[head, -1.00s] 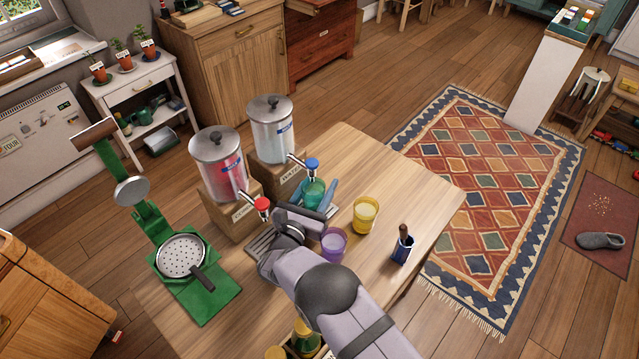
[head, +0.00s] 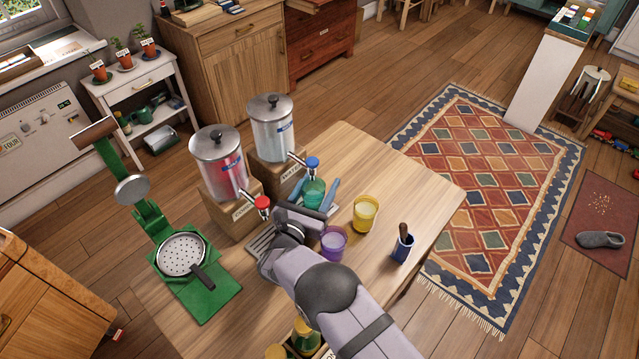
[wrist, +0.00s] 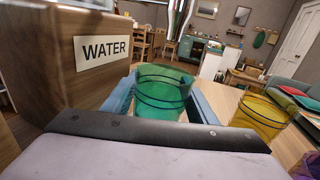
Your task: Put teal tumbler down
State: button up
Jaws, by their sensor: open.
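The teal tumbler (head: 314,192) stands upright under the blue-knobbed tap of the water dispenser, at the drip tray; its base is hidden. My gripper (head: 313,190) is open around it, with one blue finger on each side. In the wrist view the teal tumbler (wrist: 161,92) sits between the spread fingers of my gripper (wrist: 160,98), and the tap spout (wrist: 180,20) hangs above it. Clear liquid seems to be inside, but I cannot tell for sure.
The water dispenser (head: 272,130) and a red-drink dispenser (head: 218,163) stand behind and left. A yellow tumbler (head: 364,214), a purple tumbler (head: 333,243) and a blue holder (head: 402,248) stand to the right. A green press (head: 195,285) stands left. The table's far right is clear.

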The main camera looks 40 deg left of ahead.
aim_at(309, 203)
jog(key=b+v, duration=0.1)
jog(key=v, duration=1.1)
jog(key=shift+b, duration=0.3)
jog(key=shift+r, duration=0.15)
